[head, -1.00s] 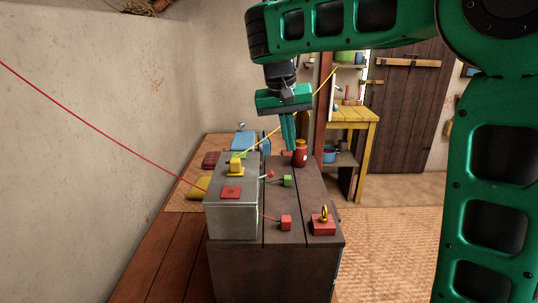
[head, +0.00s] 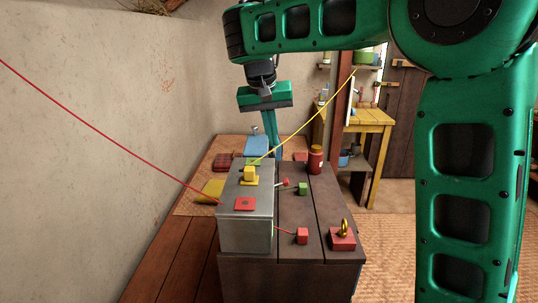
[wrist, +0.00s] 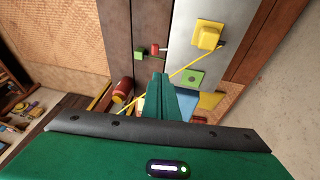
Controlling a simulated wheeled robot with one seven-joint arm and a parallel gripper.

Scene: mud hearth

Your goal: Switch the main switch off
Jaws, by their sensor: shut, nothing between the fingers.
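A grey metal box (head: 233,233) stands on the left of the dark wooden chest. A short lever with a red knob (head: 285,182) sticks out from its right side; it also shows in the wrist view (wrist: 155,49). I take this for the main switch, but no label shows. The box top bears a yellow block (head: 250,173) with a yellow wire and a red plate (head: 245,204). In the wrist view a green plate (wrist: 192,78) shows there too. My gripper (head: 274,153) is shut and empty, pointing down near the box's far end, apart from the lever.
A green block (head: 303,189) and a red block (head: 302,236) on cords lie on the chest top (head: 318,212). A red jar (head: 316,160) stands at its far right, a red padlock-like block (head: 342,238) near right. A yellow wire crosses near my gripper.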

